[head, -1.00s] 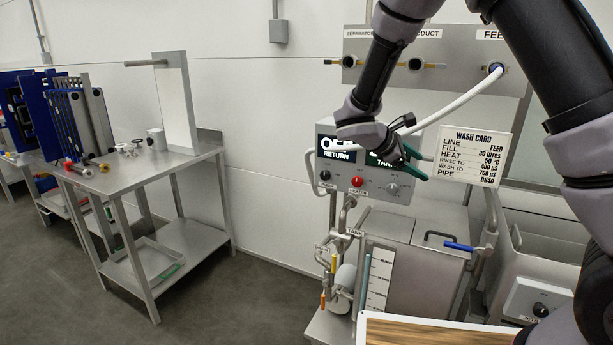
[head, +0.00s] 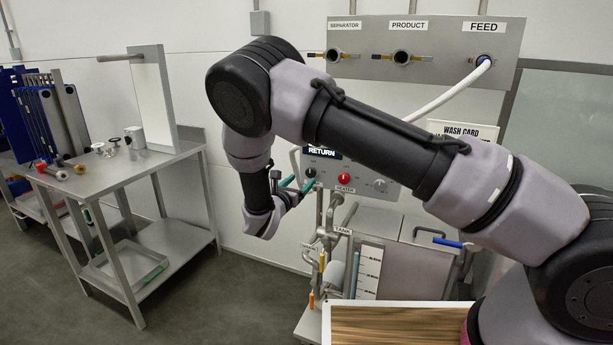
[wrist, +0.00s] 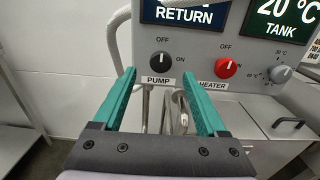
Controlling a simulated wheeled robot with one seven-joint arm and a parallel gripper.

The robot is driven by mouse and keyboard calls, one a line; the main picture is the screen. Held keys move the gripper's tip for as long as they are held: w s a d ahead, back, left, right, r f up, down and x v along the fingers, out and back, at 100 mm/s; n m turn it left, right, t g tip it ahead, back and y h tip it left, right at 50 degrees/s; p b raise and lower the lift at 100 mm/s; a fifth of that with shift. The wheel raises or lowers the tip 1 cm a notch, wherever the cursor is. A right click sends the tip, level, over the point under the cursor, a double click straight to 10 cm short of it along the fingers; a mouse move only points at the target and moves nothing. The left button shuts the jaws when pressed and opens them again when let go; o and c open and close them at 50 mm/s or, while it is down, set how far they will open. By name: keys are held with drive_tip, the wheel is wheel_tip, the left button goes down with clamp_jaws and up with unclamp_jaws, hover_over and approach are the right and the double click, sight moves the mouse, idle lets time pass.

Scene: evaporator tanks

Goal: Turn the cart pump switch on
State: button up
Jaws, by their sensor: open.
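The cart's control panel (wrist: 195,55) carries the black pump switch (wrist: 160,61), a round knob above the PUMP label (wrist: 158,81). OFF is printed above the knob and ON to its right. The knob's pointer is too small to read surely. In the head view the pump switch (head: 310,172) shows just beyond my fingertips. My gripper (wrist: 159,74) is open and empty, its green fingers pointing at the panel. In the wrist view the fingertips stand left and right of the knob, slightly lower. They look apart from it. In the head view my gripper (head: 298,184) is at the panel's lower left.
The red heater knob (wrist: 227,68) is close right of the pump switch, with a grey temperature knob (wrist: 281,74) farther right. A bent pipe (wrist: 117,40) runs along the panel's left side. Pipes and the tank (head: 395,262) lie below. A steel table (head: 125,165) stands left.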

sight(310, 172)
drive_tip(key=x, duration=0.6)
drive_tip(key=shift+s, duration=0.1)
clamp_jaws()
